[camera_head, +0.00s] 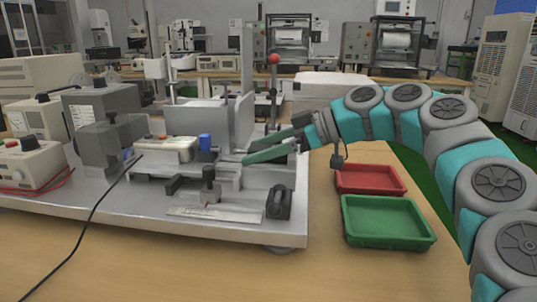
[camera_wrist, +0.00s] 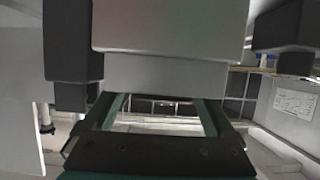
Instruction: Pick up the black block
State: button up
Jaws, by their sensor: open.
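Several dark pieces sit on the grey metal test rig, and I cannot tell for certain which one is the black block. A black block-like piece with an opening (camera_head: 279,203) stands at the rig's front right edge. A smaller black block (camera_head: 174,184) lies left of it. My gripper (camera_head: 258,152) has green fingers, reaches in from the right and is above and behind the front black piece, apart from it. In the wrist view my gripper (camera_wrist: 160,104) is open, with nothing held between the fingers.
The metal rig plate (camera_head: 130,212) fills the table's left and middle. An upright lever with a red knob (camera_head: 274,60) stands behind my gripper. A red tray (camera_head: 370,180) and a green tray (camera_head: 388,222), both empty, are on the right.

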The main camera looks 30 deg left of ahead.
grip_shut()
dwell(0.7)
